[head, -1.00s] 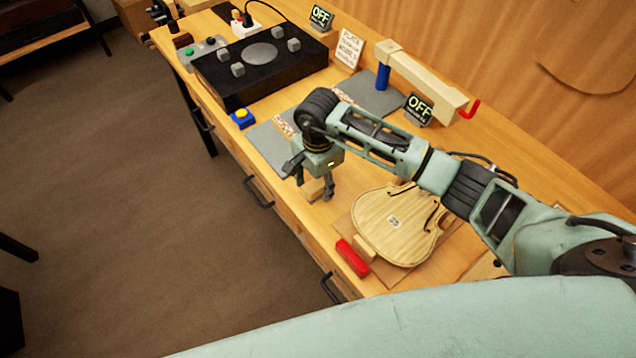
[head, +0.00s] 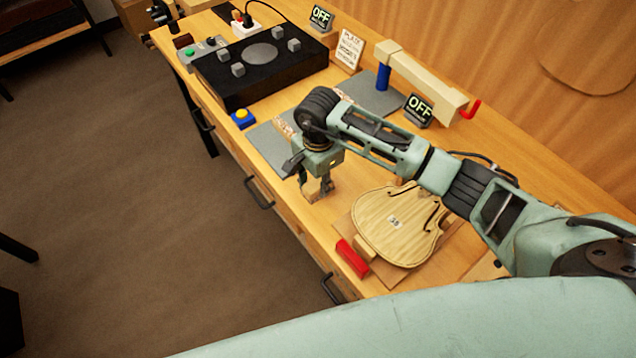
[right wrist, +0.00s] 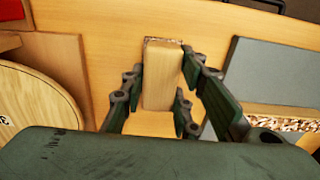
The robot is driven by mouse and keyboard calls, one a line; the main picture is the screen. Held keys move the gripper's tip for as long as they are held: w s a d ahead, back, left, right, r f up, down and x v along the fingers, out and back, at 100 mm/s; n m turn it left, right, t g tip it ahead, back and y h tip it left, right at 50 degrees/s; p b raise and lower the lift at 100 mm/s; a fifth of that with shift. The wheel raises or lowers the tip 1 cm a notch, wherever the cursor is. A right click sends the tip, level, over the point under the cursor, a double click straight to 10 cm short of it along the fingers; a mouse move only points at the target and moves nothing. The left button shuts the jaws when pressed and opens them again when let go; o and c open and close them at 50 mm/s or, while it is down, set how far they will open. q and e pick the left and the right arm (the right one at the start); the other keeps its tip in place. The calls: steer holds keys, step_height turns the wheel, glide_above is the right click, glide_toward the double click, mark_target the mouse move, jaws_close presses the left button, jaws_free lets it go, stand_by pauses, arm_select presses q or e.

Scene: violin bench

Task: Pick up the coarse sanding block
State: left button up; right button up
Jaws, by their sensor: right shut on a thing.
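The sanding block (head: 314,188) is a small pale wooden block near the front edge of the bench. In the right wrist view it (right wrist: 161,78) lies between my fingers, with a thin speckled edge at its far end. My right gripper (head: 316,190) points down and is shut on the block, one finger on each side; it also shows in the right wrist view (right wrist: 160,100). Whether the block's underside touches the bench is hard to tell. The block's grit label is not visible. My left gripper is not in view.
A violin plate (head: 395,225) on a board lies close to the right, with a red block (head: 352,257) beside it. Grey mats (head: 268,147) lie behind the gripper. A black machine (head: 262,67) and a clamp-like wooden beam (head: 425,82) stand farther back.

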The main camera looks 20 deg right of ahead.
steer(key=shift+r, duration=0.25)
steer(key=r+b, duration=0.2)
steer(key=r, duration=0.1)
steer(key=shift+s+d+r, duration=0.15)
steer(key=shift+s+r, duration=0.15)
steer(key=shift+s, duration=0.05)
steer(key=s+d+r+b, duration=0.2)
steer(key=s+r, duration=0.4)
steer(key=s, duration=0.4)
steer(key=shift+s+d+r+b, duration=0.25)
steer(key=shift+s+r+b, duration=0.1)
steer(key=shift+b, duration=0.1)
